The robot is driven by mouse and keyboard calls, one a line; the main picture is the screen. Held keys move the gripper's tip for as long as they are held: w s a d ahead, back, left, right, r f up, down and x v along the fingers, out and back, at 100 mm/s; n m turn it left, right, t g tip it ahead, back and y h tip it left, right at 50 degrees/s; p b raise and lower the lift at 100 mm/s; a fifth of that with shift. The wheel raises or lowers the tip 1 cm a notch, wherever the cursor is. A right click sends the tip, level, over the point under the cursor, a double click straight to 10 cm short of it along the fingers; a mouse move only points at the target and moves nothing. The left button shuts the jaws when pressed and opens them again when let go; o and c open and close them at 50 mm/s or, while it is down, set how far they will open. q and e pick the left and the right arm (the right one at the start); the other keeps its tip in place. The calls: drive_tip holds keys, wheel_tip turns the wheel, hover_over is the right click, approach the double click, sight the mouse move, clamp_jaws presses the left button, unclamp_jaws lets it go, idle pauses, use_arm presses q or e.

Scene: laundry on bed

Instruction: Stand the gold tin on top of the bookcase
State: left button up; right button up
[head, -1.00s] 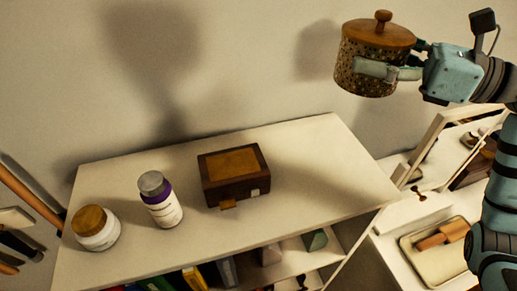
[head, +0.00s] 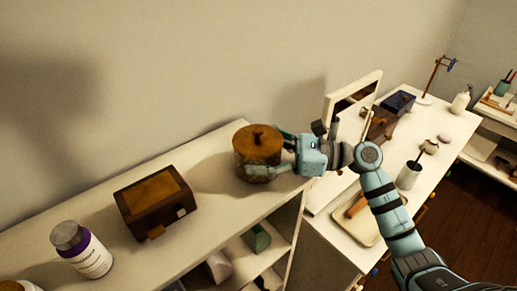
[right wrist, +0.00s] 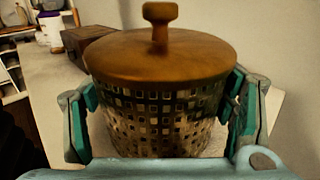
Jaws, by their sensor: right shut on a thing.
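The gold tin (head: 257,160), a patterned round tin with a wooden lid and knob, is upright at the right end of the bookcase top (head: 215,195). My right gripper (head: 272,168) comes from the right and is shut on its sides. The right wrist view also shows the tin (right wrist: 160,125) between both fingers, with the pale bookcase top (right wrist: 50,85) behind it. The tin is at or just above the surface; I cannot tell whether its base touches, as the base is partly hidden by the gripper. My left gripper is not in view.
A dark wooden box (head: 155,205) stands left of the tin, with a gap between. A white bottle with a purple band (head: 82,250) stands farther left. Right of the bookcase is a lower white dresser with a mirror (head: 352,92) and a tray (head: 350,222).

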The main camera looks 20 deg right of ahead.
drive_tip(key=shift+w+f, duration=0.15)
drive_tip(key=o, duration=1.4)
drive_tip(key=shift+o, duration=1.4)
drive_tip(key=shift+r, duration=0.25)
drive_tip(key=b+v, duration=0.1)
drive_tip(key=v, duration=0.3)
drive_tip(key=b+v, duration=0.2)
drive_tip(key=v, duration=0.2)
drive_tip(key=b+v, duration=0.1)
drive_tip(key=v, duration=0.2)
drive_tip(key=shift+s+d+f, duration=0.2)
drive_tip(key=shift+d+f, duration=0.15)
drive_tip(key=shift+s+d+r, duration=0.1)
drive_tip(key=shift+d+r, duration=0.05)
drive_tip(key=shift+d, duration=0.1)
drive_tip(key=shift+r, duration=0.1)
